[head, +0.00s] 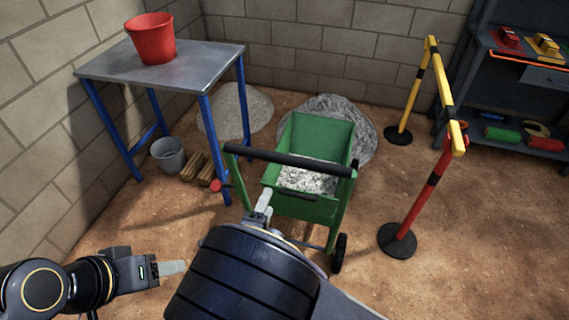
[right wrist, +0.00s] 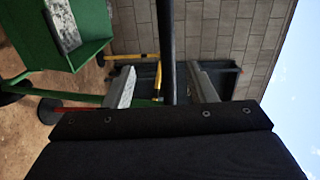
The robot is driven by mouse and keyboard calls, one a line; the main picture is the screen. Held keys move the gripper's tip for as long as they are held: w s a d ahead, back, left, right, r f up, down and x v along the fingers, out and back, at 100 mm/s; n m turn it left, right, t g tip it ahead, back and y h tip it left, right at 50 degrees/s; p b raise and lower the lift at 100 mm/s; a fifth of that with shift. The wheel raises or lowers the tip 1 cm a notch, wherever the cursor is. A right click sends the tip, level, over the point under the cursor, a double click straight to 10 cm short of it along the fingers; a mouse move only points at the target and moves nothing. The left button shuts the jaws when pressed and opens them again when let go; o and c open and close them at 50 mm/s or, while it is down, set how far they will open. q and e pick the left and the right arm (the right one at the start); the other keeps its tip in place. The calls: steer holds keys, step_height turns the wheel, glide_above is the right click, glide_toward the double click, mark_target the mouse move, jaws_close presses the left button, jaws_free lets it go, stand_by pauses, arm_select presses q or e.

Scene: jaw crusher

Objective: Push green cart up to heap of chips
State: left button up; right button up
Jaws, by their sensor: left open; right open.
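The green cart (head: 323,133) stands upright on the dirt floor, holding grey chips (head: 308,180), with its black handle bar (head: 290,160) towards me. It also shows in the right wrist view (right wrist: 40,40). Directly behind the cart lies a coarse grey heap (head: 365,130), partly hidden by it. My right gripper (head: 265,198) is open at the cart's handle side; in the right wrist view the black bar (right wrist: 166,45) runs between its spread fingers, but I cannot tell whether they touch. My left gripper (head: 172,268) is open and empty, low at the left, apart from the cart.
A paler, finer heap (head: 240,110) lies left of the cart. A blue-legged table (head: 165,65) with a red bucket (head: 151,38) stands left, a grey bucket (head: 169,154) and wooden blocks (head: 198,168) below. A barrier (head: 440,90) on posts and a shelf (head: 520,95) stand right.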

steer(key=p, duration=0.2)
glide_toward(284, 164)
steer(key=w, duration=0.3)
steer(key=shift+t+h, duration=0.3)
steer(key=shift+h, duration=0.1)
steer(key=b+x, duration=0.1)
steer(key=x, duration=0.1)
steer(key=b+x, duration=0.1)
steer(key=x, duration=0.2)
steer(key=b+x, duration=0.1)
steer(key=x, duration=0.1)
steer(key=shift+w+d+f, duration=0.2)
steer(key=shift+d+f, duration=0.2)
steer(key=shift+w+d+r+b, duration=0.15)
steer(key=shift+w+b, duration=0.2)
steer(key=shift+w, duration=0.15)
jaws_close()
